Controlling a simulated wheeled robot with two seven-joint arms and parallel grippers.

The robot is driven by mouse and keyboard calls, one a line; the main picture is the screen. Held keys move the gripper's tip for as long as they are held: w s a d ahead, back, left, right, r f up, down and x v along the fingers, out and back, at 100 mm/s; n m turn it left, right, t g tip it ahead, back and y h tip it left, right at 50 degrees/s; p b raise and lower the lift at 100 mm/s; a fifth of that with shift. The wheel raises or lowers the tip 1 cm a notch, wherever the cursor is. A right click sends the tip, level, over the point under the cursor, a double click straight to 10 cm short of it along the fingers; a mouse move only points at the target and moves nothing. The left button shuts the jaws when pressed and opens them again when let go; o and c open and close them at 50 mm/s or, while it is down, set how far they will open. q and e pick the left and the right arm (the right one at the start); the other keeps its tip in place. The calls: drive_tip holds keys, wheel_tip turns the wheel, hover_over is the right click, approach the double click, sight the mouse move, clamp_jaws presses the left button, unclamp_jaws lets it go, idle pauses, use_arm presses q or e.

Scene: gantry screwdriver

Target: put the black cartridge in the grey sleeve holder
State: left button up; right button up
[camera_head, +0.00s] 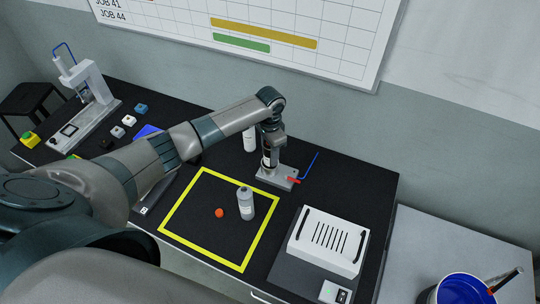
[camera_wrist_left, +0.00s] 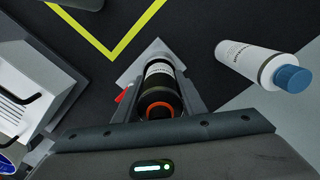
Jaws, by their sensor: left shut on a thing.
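The black cartridge (camera_wrist_left: 158,82), with a white label and an orange ring at its near end, is between the fingers of my left gripper (camera_wrist_left: 161,100) in the left wrist view. The gripper is shut on it. In the head view my left gripper (camera_head: 270,148) points down over the grey sleeve holder (camera_head: 280,178), and the cartridge (camera_head: 269,163) is upright beneath it. The holder's grey base (camera_wrist_left: 134,67) shows behind the cartridge in the wrist view. The gripper and cartridge hide the sleeve, so I cannot tell how deep the cartridge sits. My right gripper is out of view.
A red lever (camera_head: 293,181) and blue tube (camera_head: 306,166) are at the holder. A white bottle (camera_wrist_left: 258,62) with a blue cap stands close by. A grey bottle (camera_head: 245,204) and orange piece (camera_head: 219,213) are inside the yellow square. A white machine (camera_head: 328,240) stands front right.

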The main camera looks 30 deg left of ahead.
use_arm(q)
drive_tip(key=shift+f, duration=0.15)
drive_tip(key=o, duration=1.4)
drive_tip(key=shift+c, duration=0.2)
drive_tip(key=shift+r, duration=0.2)
wheel_tip(320, 180, up, 12)
drive_tip(key=b, duration=0.3)
